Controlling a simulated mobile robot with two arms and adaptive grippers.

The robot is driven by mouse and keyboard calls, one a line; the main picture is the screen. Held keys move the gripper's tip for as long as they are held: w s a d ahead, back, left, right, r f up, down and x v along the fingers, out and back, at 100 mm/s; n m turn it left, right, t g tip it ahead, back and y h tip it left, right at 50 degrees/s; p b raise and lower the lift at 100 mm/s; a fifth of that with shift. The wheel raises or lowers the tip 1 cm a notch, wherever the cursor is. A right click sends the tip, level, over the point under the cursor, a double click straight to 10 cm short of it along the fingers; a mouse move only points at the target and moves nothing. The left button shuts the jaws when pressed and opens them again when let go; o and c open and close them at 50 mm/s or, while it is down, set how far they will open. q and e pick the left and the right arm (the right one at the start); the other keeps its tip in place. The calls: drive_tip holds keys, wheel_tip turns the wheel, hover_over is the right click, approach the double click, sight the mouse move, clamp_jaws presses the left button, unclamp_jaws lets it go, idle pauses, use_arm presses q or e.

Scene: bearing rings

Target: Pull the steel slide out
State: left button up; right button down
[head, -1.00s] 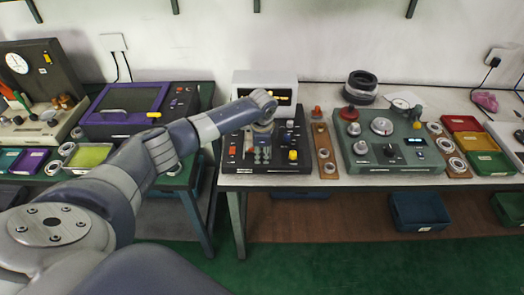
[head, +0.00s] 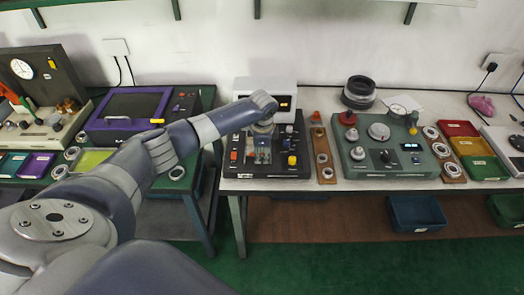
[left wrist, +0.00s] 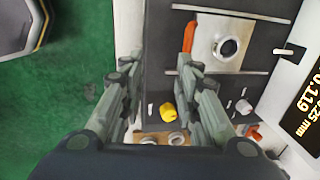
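A black gauge device (head: 308,162) with knobs and a display stands at the front left of the right bench. In the left wrist view a steel plate (left wrist: 206,45), apparently the slide, lies between two rails on it and carries a steel ring (left wrist: 228,47). An orange-red bar (left wrist: 188,38) is at the plate's near-left side. My left gripper (head: 262,155) is above the device's front half. In the left wrist view its fingers (left wrist: 158,75) are apart with nothing between them, the right finger close to the orange-red bar. Contact cannot be told. My right gripper is out of view.
A yellow knob (left wrist: 167,111) is near the left fingers. A wooden strip with rings (head: 325,172) and a green instrument (head: 388,165) stand right of the device. A white box with display (head: 266,90) is behind it. Open floor lies in front.

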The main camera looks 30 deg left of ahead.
use_arm(q)
wheel_tip(320, 180, up, 8)
drive_tip(key=s+p, duration=0.1)
drive_tip(key=p, duration=0.4)
drive_tip(key=shift+s+d+r, duration=0.15)
drive_tip(key=shift+d+r, duration=0.05)
drive_tip(key=shift+d, duration=0.2)
idle(0.6)
wheel_tip(320, 180, up, 12)
drive_tip(key=s+d, duration=0.1)
drive_tip(key=shift+s, duration=0.4)
drive_tip(key=shift+d+f, duration=0.1)
drive_tip(key=shift+f, duration=0.1)
